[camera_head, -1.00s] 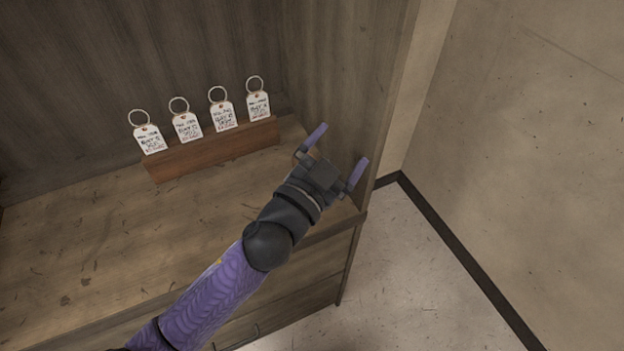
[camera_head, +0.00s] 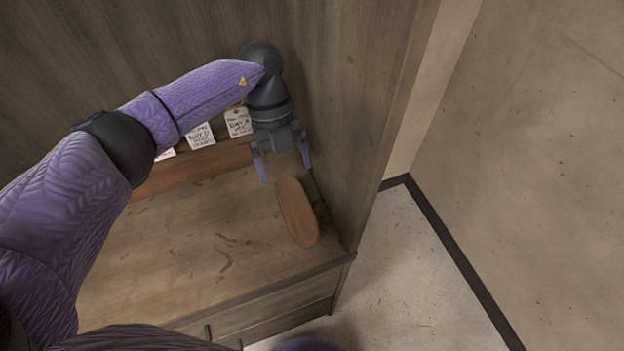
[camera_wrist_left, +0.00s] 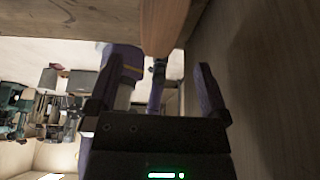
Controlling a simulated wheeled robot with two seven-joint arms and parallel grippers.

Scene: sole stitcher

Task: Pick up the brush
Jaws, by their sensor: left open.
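The brush (camera_head: 297,212) is a brown, rounded, oblong wooden piece lying on the wooden surface near its right end, beside the side panel. Its bristles do not show. In the left wrist view the brush (camera_wrist_left: 163,25) shows at the top, beyond and between the fingertips. My left gripper (camera_head: 284,168) is open and empty, just behind the brush's far end in the head view, its fingers pointing towards it. The open fingers (camera_wrist_left: 155,85) also show in the left wrist view. My right gripper is not in view.
A reddish wooden rack (camera_head: 190,171) with white paper tags (camera_head: 238,123) stands at the back, partly hidden by my left arm. The side panel (camera_head: 345,130) rises close to the right of the brush. The surface (camera_head: 185,250) left of the brush is clear.

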